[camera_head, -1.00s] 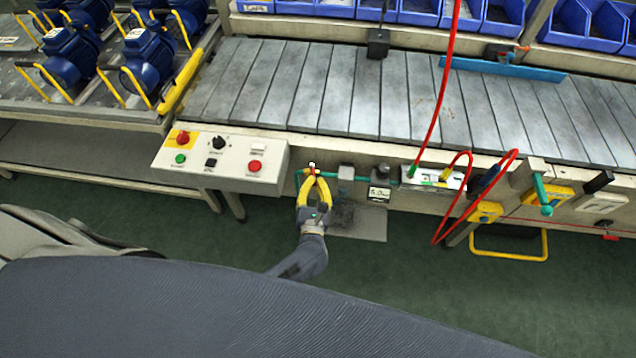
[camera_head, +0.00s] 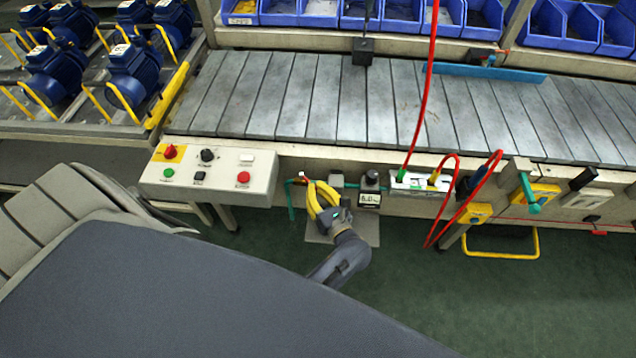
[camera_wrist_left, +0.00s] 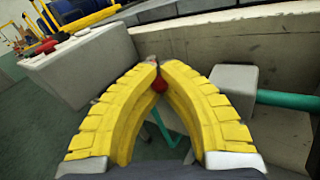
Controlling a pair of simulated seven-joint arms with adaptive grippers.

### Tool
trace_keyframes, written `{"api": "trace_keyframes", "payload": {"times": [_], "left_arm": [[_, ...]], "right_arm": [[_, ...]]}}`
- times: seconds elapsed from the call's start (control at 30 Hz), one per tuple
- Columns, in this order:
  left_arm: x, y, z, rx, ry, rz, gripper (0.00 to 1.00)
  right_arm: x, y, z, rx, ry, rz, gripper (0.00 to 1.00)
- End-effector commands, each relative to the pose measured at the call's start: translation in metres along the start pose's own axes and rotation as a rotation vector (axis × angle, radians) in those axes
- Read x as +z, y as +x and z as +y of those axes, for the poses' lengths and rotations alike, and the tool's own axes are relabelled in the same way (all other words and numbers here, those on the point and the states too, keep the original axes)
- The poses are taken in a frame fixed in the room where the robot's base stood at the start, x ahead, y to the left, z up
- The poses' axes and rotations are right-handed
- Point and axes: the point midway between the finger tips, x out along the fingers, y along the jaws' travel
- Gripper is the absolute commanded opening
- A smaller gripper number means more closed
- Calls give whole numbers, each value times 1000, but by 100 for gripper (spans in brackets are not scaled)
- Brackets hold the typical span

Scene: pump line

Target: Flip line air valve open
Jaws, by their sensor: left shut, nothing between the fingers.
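The line air valve shows a small red part with a white tip (camera_head: 302,178) on the green air pipe, under the conveyor's front edge, right of the control box. A green pipe piece (camera_head: 291,203) hangs down beside it. My left gripper (camera_head: 310,184), with yellow fingers, is just right of the red part, shut and empty. In the left wrist view its fingertips (camera_wrist_left: 159,66) meet right at a red part (camera_wrist_left: 160,83), partly hidden between the fingers; I cannot tell whether they touch it. The handle's exact position is unclear. My right gripper is not in view.
A control box (camera_head: 207,180) with buttons stands close to the left. Right of the gripper are a grey block (camera_head: 336,180), a regulator with a small display (camera_head: 370,198) and a fitting block (camera_head: 418,180) with red hoses (camera_head: 446,200). The slatted conveyor (camera_head: 340,100) lies above.

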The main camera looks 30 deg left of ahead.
Motion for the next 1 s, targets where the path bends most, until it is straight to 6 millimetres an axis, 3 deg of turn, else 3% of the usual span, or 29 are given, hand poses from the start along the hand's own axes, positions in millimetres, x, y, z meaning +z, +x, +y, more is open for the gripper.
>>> {"api": "trace_keyframes", "payload": {"times": [0.47,0.83,1.0], "left_arm": [[-4,-2,-1,15,3,12,0],[-2,0,-1,17,1,7,41],[-1,0,-1,17,0,6,41]], "right_arm": [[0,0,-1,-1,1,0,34],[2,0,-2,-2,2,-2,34],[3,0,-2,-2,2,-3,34]]}}
